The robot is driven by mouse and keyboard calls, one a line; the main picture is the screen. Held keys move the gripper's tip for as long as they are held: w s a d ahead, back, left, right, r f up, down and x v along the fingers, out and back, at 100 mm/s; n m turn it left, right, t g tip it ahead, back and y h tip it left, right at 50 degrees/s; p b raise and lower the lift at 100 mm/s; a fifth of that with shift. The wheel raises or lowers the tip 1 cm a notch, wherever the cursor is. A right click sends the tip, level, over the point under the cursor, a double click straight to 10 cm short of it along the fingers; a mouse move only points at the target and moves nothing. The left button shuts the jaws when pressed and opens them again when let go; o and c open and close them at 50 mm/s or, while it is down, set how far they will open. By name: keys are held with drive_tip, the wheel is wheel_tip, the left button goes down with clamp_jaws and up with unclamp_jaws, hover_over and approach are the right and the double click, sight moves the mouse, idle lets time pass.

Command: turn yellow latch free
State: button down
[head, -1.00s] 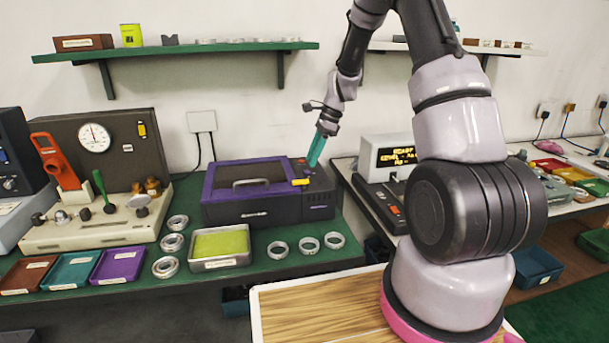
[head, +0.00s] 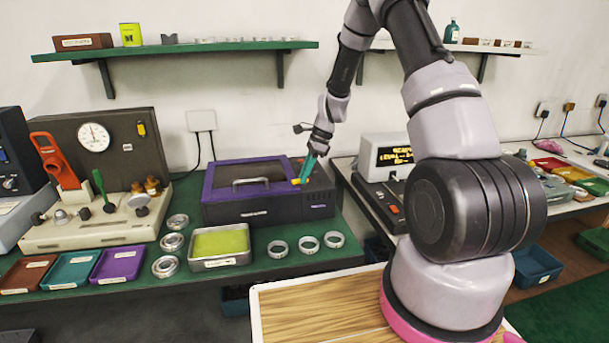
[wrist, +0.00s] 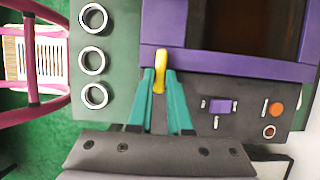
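The yellow latch (wrist: 160,68) lies across the right-hand edge of the purple lid frame (head: 210,178) on the dark box (head: 265,211). In the head view the latch (head: 296,181) shows as a short bar, its right part hidden by my gripper. My gripper (head: 304,177) comes down on the box's right top. In the wrist view its teal fingers (wrist: 160,84) are on both sides of the latch's near end, with no clear gap. They look closed on it. The latch's far end reaches onto the purple frame.
A purple switch (wrist: 220,106) and an orange button (wrist: 277,108) sit on the box top beside the fingers. Several metal rings (head: 309,244) lie on the green bench in front of the box. A tray with a yellow-green pad (head: 220,262) stands left of them. A display unit (head: 387,158) stands to the right.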

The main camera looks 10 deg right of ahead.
drive_tip(key=shift+n, duration=0.3)
drive_tip(key=n+g, duration=0.1)
drive_tip(key=n, duration=0.3)
drive_tip(key=shift+w+g, duration=0.1)
drive_tip(key=shift+g, duration=0.3)
drive_tip(key=n+g+h, duration=0.1)
drive_tip(key=n, duration=0.3)
drive_tip(key=shift+n, duration=0.4)
drive_tip(key=n+g+h, duration=0.1)
drive_tip(key=n, duration=0.3)
drive_tip(key=shift+w+h, duration=0.1)
drive_tip(key=shift+h, duration=0.3)
drive_tip(key=shift+a+n+g+h, duration=0.1)
drive_tip(key=shift+n+g+h, duration=0.45)
drive_tip(key=shift+n, duration=1.65)
drive_tip(key=shift+t+h, duration=0.25)
drive_tip(key=c, duration=0.8)
unclamp_jaws()
drive_tip(key=shift+c, duration=0.2)
